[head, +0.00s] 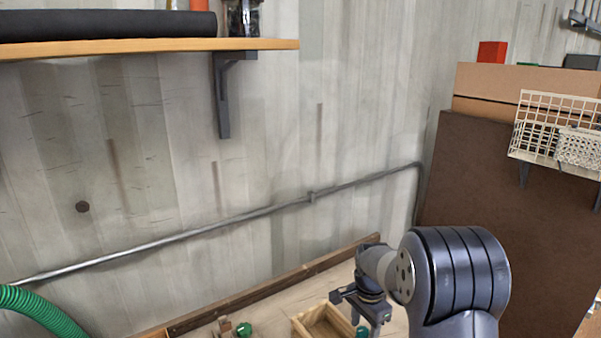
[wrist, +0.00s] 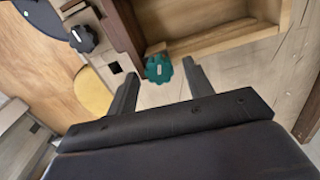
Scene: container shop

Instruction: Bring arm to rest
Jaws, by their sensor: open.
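My gripper (head: 362,312) hangs at the end of my arm above the workbench, low in the head view. In the wrist view its two fingers (wrist: 161,78) are spread apart with nothing held between them. A green knob (wrist: 158,68) shows just beyond the fingertips, beside a wooden tray (wrist: 225,40); how far below the fingers it lies I cannot tell.
A black knob (wrist: 83,38) and a yellow round piece (wrist: 95,92) lie left in the wrist view. A wall shelf (head: 150,46) is upper left. A pipe (head: 200,233) crosses the wall. Brown panels (head: 500,190) and a wire basket (head: 545,125) stand right. A green hose (head: 45,310) is lower left.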

